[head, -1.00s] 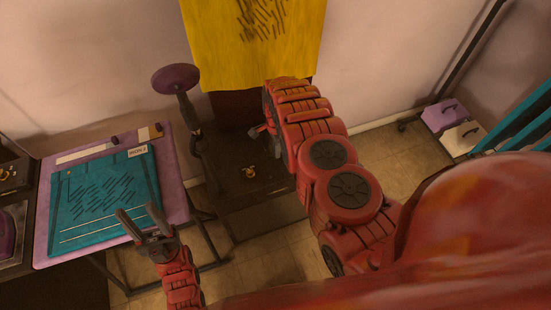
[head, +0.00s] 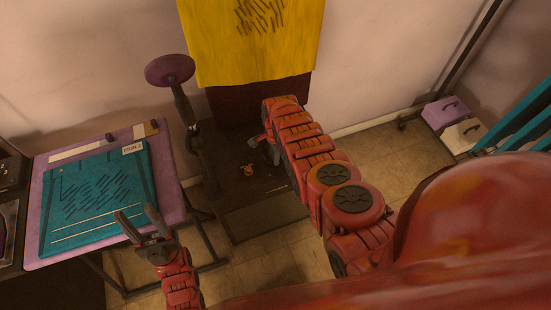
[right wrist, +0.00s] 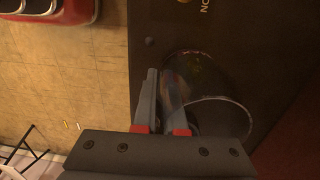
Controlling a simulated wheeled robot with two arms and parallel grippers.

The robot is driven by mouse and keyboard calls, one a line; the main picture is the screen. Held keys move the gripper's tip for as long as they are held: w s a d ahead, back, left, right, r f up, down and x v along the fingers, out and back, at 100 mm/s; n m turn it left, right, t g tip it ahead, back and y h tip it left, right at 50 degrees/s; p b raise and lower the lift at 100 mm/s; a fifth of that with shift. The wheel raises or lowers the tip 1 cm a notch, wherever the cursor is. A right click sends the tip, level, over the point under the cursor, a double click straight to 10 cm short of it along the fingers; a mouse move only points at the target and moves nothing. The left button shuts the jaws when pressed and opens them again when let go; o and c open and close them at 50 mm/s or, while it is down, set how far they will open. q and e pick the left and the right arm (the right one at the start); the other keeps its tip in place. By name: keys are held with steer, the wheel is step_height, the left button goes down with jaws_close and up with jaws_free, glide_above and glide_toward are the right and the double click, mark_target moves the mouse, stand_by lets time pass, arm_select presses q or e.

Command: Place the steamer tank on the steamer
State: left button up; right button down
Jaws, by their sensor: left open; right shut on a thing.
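The steamer (head: 235,190) is a dark box-shaped unit on the floor in the middle of the head view, with small brass-coloured fittings on its top. The steamer tank (right wrist: 222,118) is a dark, see-through round vessel in the right wrist view. My right gripper (right wrist: 167,80) is shut on its wall and holds it over or at the steamer's dark top. I cannot tell whether the tank touches the steamer. In the head view my right arm largely hides the tank. My left gripper (head: 136,211) is open and empty, near the front edge of the purple table.
A post with a purple round head (head: 170,68) rises at the steamer's left. A yellow cloth (head: 250,50) hangs behind. The purple table (head: 172,180) bears a teal garment (head: 100,195). Purple and white boxes (head: 442,112) stand at the far right.

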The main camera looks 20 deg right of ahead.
steer(key=c, duration=1)
jaws_free()
steer(key=r+p, duration=0.3)
steer(key=r, duration=0.1)
steer(key=shift+w+r, duration=0.2)
step_height(320, 180, up, 8)
steer(key=shift+w+f+b, duration=0.15)
steer(key=shift+w+b, duration=0.05)
steer(key=shift+b, duration=0.2)
steer(key=shift+s+d+f, duration=0.1)
